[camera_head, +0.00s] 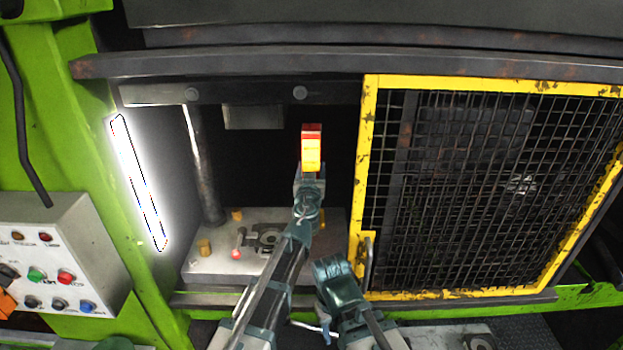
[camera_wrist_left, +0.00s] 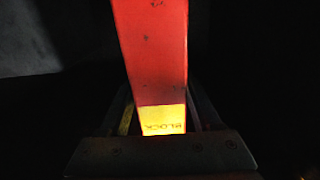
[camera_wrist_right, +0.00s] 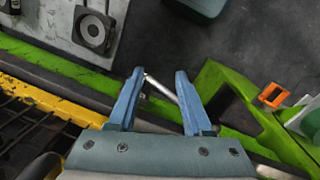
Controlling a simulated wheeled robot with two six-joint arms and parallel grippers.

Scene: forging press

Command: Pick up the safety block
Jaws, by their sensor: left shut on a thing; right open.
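The safety block (camera_head: 311,150) is a red and yellow block held upright inside the press opening in the head view. It fills the middle of the left wrist view (camera_wrist_left: 155,50), red with a yellow band that bears lettering. My left gripper (camera_head: 309,174) is shut on its lower part, well above the press bed (camera_head: 215,264). The fingers are dark in the left wrist view and partly hidden behind the block. My right gripper (camera_head: 338,275) is lower, in front of the press by the guard's edge. In the right wrist view its two blue fingers (camera_wrist_right: 158,105) are apart with nothing gripped.
A yellow-framed mesh guard (camera_head: 490,190) covers the right half of the press. A dark upper beam (camera_head: 240,93) and a post (camera_head: 203,165) border the opening. A die (camera_head: 266,238) sits on the bed. A control box (camera_head: 60,260) is at left, beside a bright light strip (camera_head: 138,182).

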